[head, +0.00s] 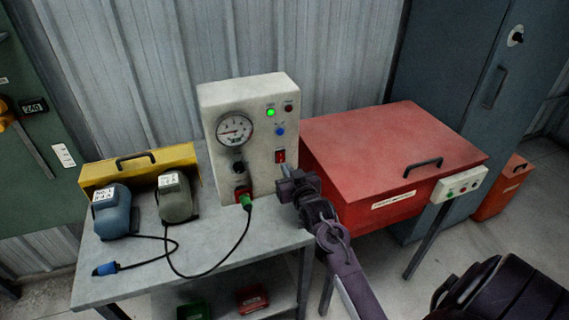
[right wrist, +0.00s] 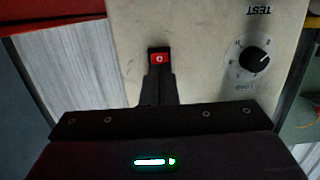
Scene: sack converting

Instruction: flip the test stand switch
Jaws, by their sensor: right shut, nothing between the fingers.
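The test stand (head: 252,110) is an upright pale box on the grey bench. It has a round gauge (head: 234,129), a lit green lamp (head: 270,112), a dark red lamp and a blue button. Its red switch (head: 280,156) sits low on the right of the face; it also shows in the right wrist view (right wrist: 159,58). My right gripper (head: 284,173) is shut and empty, just in front of and below the switch. In the right wrist view its fingertips (right wrist: 158,79) point at the switch; I cannot tell whether they touch. My left gripper is not in view.
A black knob (right wrist: 254,60) is beside the switch in the right wrist view. A green plug (head: 246,201) with a black cable is low on the stand. Two motor-like units and a yellow case (head: 140,165) stand left. A red chest (head: 385,150) stands close right.

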